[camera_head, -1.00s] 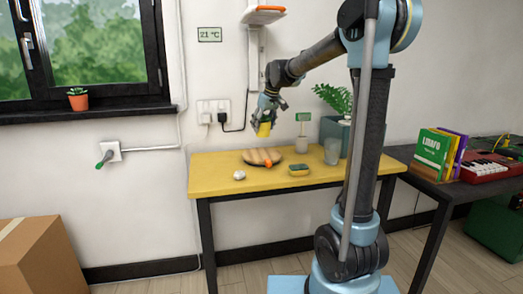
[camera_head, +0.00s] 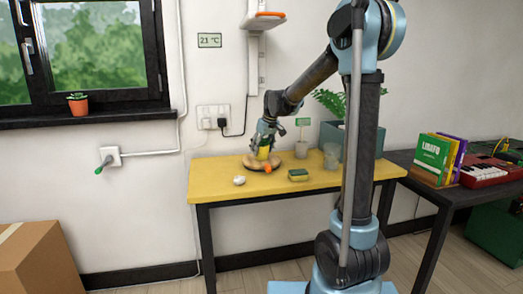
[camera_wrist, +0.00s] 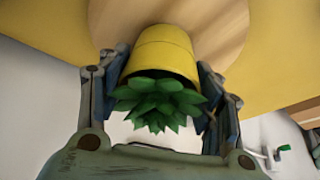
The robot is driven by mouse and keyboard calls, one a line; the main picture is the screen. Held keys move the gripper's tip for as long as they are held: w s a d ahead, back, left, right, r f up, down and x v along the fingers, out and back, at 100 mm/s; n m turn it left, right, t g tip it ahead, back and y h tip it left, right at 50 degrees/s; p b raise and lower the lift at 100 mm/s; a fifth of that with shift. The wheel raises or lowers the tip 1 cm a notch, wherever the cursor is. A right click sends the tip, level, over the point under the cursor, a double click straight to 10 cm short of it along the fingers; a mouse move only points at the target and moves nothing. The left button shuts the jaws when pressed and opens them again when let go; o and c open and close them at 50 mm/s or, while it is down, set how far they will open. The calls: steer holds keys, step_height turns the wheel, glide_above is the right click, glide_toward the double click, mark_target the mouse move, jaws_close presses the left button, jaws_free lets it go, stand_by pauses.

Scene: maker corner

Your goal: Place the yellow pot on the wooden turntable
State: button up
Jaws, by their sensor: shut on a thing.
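The yellow pot (camera_wrist: 162,52) holds a green leafy plant and sits between the two fingers of my gripper (camera_wrist: 163,70) in the wrist view. My gripper is shut on the pot, one finger on each side. The round wooden turntable (camera_wrist: 228,22) fills the wrist view behind the pot's base. In the head view my gripper (camera_head: 264,145) points down over the turntable (camera_head: 249,163), with the yellow pot (camera_head: 263,154) at its tip. The pot appears at or just above the turntable's surface; I cannot tell whether they touch.
An orange object (camera_head: 268,168) is at the turntable's front edge. The yellow table (camera_head: 220,187) also bears a white ball (camera_head: 239,181), a green-and-yellow sponge (camera_head: 298,175), a glass (camera_head: 332,156) and a planter (camera_head: 330,133). The table's front left is clear.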

steer(key=o, duration=1.3)
steer(key=v, duration=1.2)
steer(key=s+d+f+m+h, duration=0.15)
steer(key=s+d+f, duration=0.25)
steer(key=s+d, duration=0.45)
steer(key=s+d+f+m, duration=0.3)
steer(key=s+d+f, duration=0.25)
steer(key=s, duration=0.65)
steer(key=s+d+f+m, duration=0.1)
steer(key=s+d+f, duration=0.1)
steer(key=s+f, duration=0.2)
steer(key=s+d+f+m+h, duration=0.1)
steer(key=s+d+f, duration=0.1)
steer(key=s+f, duration=0.3)
steer(key=s+d+f+m+g, duration=0.1)
steer(key=s+d+f, duration=0.2)
steer(key=s+f, duration=0.2)
steer(key=shift+s, duration=1.45)
